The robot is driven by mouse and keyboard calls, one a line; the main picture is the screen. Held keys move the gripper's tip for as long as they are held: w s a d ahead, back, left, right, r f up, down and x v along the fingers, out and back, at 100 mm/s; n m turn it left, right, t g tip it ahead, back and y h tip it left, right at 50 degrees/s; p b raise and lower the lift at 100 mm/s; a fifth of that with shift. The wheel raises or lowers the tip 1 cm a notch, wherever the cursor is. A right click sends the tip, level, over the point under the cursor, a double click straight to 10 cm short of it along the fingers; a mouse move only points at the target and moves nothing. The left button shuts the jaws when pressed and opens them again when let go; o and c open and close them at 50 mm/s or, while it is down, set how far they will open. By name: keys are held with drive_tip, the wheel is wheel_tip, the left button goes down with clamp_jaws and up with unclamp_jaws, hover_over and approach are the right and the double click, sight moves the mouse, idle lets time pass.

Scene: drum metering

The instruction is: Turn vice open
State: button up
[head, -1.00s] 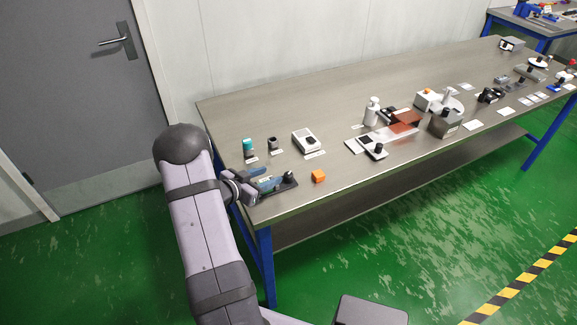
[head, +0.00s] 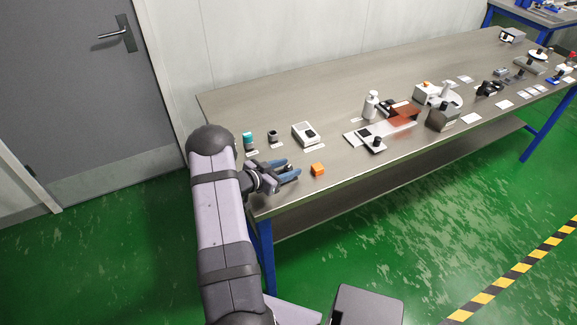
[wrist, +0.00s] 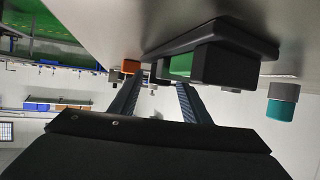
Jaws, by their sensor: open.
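The vice (wrist: 214,60) shows in the wrist view as a dark block with a green face on a flat dark base. In the head view my gripper and wrist hide most of it at the left end of the bench. My gripper (head: 290,168) is open, its two blue fingers pointing along the bench. In the wrist view the fingertips of my gripper (wrist: 160,78) are spread beside the green face. A small dark part shows between them; I cannot tell whether they touch it.
The bench (head: 235,100) has an orange cube (head: 317,169) just right of my gripper. Behind stand a teal-capped cylinder (head: 248,140), a small dark item (head: 272,136) and a white box (head: 305,134). A spray of other devices lies further right. The back left of the bench is clear.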

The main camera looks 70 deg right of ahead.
drive_tip(key=shift+s+d+f, duration=0.15)
drive_tip(key=shift+s+d, duration=0.05)
drive_tip(key=shift+d, duration=0.15)
drive_tip(key=c, duration=1)
drive_tip(key=shift+c, duration=0.2)
